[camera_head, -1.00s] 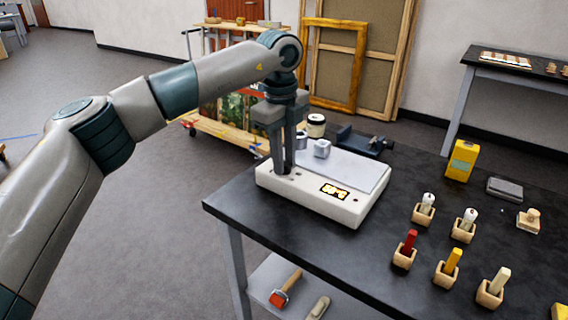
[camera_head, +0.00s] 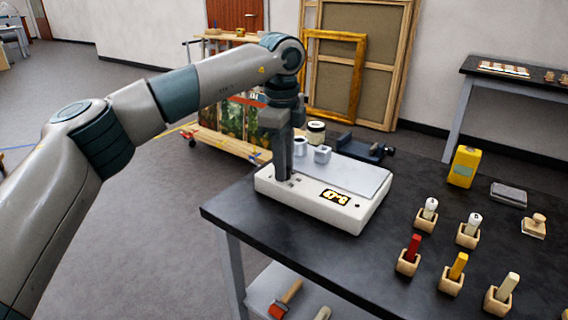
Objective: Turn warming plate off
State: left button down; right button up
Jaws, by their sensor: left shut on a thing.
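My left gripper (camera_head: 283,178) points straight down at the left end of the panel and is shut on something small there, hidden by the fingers. From here the fingers overlap, one behind the other. My right gripper is not in view.
A yellow can (camera_head: 463,167) and several wooden holders with sticks (camera_head: 451,276) stand to the right. The table front between is clear.

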pick_arm(q)
jog(key=c, duration=1.8)
grip_release()
jog(key=shift+r, duration=0.1)
notch_tip(320, 180, up, 17)
jog(key=s, duration=0.1)
jog(key=shift+a+r+p, duration=0.15)
jog(key=shift+a+p, duration=0.1)
jog(key=shift+p, duration=0.1)
